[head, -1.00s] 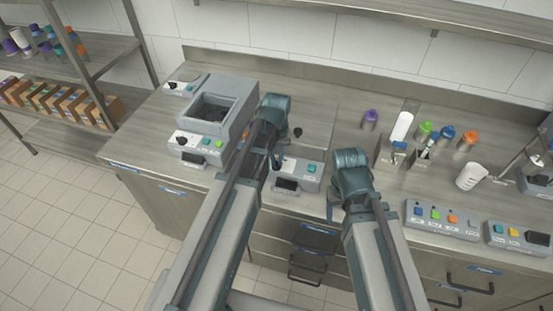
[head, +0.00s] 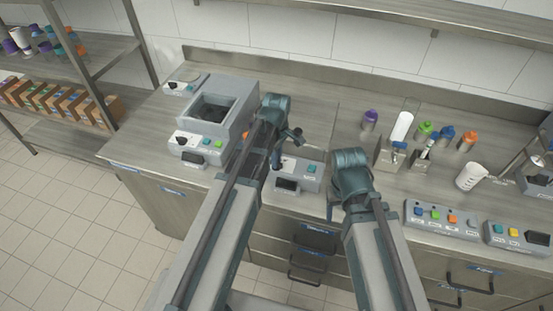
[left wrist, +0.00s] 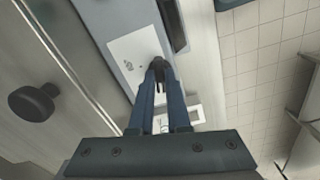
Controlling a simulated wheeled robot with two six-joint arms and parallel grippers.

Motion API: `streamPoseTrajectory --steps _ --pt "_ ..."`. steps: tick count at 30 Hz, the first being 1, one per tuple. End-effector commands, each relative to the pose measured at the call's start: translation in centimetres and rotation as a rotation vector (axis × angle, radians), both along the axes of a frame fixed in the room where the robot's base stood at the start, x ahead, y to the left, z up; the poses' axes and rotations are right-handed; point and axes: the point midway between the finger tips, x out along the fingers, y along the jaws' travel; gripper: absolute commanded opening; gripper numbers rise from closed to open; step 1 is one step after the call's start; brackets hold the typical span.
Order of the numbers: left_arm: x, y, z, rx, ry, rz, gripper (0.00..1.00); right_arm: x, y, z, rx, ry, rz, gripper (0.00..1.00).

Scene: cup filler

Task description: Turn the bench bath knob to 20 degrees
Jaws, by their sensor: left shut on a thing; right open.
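The bench bath's grey control box (head: 313,180) stands at the counter's front edge, with a teal button and a dark display. In the left wrist view its pale panel (left wrist: 128,50) carries a black knob (left wrist: 160,76). My left gripper (left wrist: 158,80) is shut on this knob; its two fingers close from below in that view. The knob's angle cannot be read. My right gripper (head: 335,200) is open, just right of the box, its fingers mostly hidden by my arm.
A round black knob (left wrist: 35,103) on a flat metal surface lies left of the panel. A larger grey bath (head: 240,98) with an open basin stands at left.

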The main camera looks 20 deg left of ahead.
Motion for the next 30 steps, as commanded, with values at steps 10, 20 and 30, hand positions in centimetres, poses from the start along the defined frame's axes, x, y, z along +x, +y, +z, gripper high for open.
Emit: streamPoseTrajectory --steps 10,20,30 --pt "-0.02 0.00 -0.01 0.000 0.000 0.197 0.00 0.00 0.00 -0.01 0.000 0.000 0.000 0.66" --pt "-0.02 0.00 -0.01 0.000 0.000 0.266 0.00 0.00 0.00 -0.01 0.000 0.000 0.000 0.66" --pt "-0.01 -0.01 -0.01 0.000 0.000 0.271 0.00 0.00 0.00 -0.01 0.000 0.000 0.000 0.66"
